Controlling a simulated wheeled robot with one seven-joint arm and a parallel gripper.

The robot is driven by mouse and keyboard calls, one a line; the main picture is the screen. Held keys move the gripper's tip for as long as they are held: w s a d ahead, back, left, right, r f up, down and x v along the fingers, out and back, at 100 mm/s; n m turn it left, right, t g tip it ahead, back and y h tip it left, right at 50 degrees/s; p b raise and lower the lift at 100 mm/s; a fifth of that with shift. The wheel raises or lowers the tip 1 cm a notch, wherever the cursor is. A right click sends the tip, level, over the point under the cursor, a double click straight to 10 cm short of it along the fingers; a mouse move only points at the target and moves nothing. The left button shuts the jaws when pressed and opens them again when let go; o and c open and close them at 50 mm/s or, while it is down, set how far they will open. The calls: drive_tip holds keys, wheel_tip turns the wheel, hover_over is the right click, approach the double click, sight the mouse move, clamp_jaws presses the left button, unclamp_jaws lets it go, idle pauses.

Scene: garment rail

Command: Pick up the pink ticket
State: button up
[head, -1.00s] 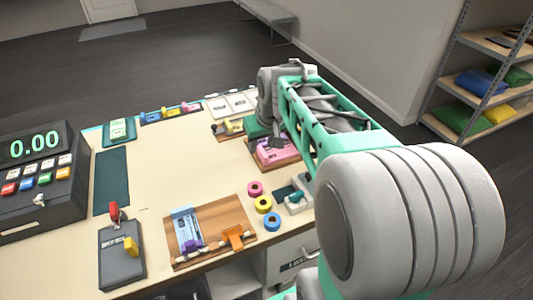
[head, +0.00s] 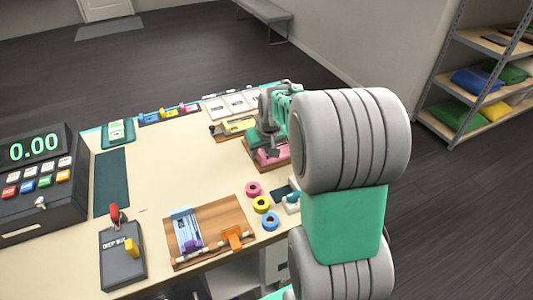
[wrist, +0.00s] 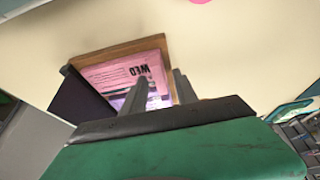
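The pink ticket (wrist: 118,76), printed with dark text reading "WED" upside down, lies flat on a wooden board in the wrist view. A purple-and-white printed area shows at its lower edge, partly behind a finger. In the head view the pink ticket (head: 272,156) is at the right side of the counter, partly hidden by my arm. My gripper (wrist: 158,78) is open, its two dark fingers apart above the lower right part of the ticket. Nothing is visibly held between them. In the head view my gripper (head: 262,150) is over the pink area, and its fingertips are hard to make out.
The counter's middle is clear.

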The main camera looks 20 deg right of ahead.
clamp_jaws()
idle(0.5)
drive_tip(key=shift+r+b, duration=0.3)
drive_tip(key=shift+r, duration=0.25)
drive_tip(key=s+a+r+b, duration=0.3)
drive_tip(key=s+r+b, duration=0.1)
drive_tip(key=s+r, duration=0.8)
drive_tip(key=shift+s+a, duration=0.3)
drive_tip(key=shift+s, duration=0.5)
